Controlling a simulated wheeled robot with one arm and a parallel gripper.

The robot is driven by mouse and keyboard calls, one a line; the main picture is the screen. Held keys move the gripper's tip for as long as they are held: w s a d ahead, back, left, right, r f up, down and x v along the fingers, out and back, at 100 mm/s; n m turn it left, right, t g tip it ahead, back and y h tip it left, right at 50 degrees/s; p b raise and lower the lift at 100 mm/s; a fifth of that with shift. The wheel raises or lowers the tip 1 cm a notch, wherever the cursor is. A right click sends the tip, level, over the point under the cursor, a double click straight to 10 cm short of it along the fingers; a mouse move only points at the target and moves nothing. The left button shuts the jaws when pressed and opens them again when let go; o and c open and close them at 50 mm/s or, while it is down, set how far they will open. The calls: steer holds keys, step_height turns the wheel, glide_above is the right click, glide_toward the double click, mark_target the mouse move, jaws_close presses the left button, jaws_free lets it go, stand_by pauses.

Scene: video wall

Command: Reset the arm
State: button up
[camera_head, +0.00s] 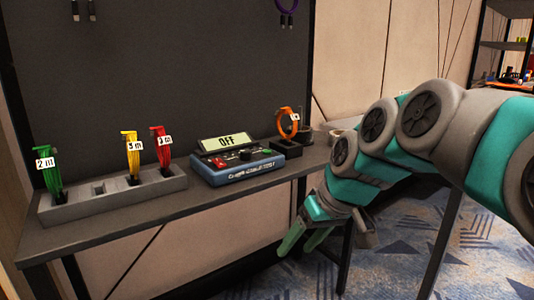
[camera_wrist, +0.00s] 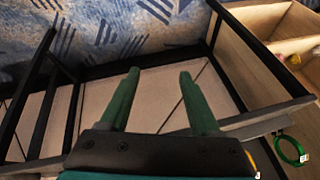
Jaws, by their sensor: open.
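My gripper (camera_head: 306,240) hangs at the front edge of the dark table, pointing down and left, with its two green fingers apart and nothing between them. In the wrist view the open fingers (camera_wrist: 160,95) point toward the table's frame and the carpet. My teal and grey arm reaches in from the right side of the head view and is bent downward at the wrist.
The table (camera_head: 230,210) bears a grey rack (camera_head: 110,203) with green, yellow and red cables, a blue tester (camera_head: 238,166) reading OFF, and an orange cable (camera_head: 288,122) in a small holder. A dark panel (camera_head: 160,70) stands behind. Carpet (camera_head: 390,250) lies open at right.

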steer(key=s+d+f+m+g+h+p, duration=0.1)
steer(key=s+d+f, duration=0.2)
steer(key=s, duration=0.5)
steer(key=s+d+f+m+g+h, duration=0.2)
steer(key=s+f, duration=0.3)
steer(key=s, duration=0.3)
steer(key=s+d+f+m+g+h+p, duration=0.1)
steer(key=s+d+f, duration=0.2)
steer(key=s, duration=0.6)
step_height(320, 180, down, 2)
steer(key=shift+d+m+g+p, duration=0.3)
steer(key=shift+d+m+g, duration=0.05)
steer(key=shift+m+g, duration=0.05)
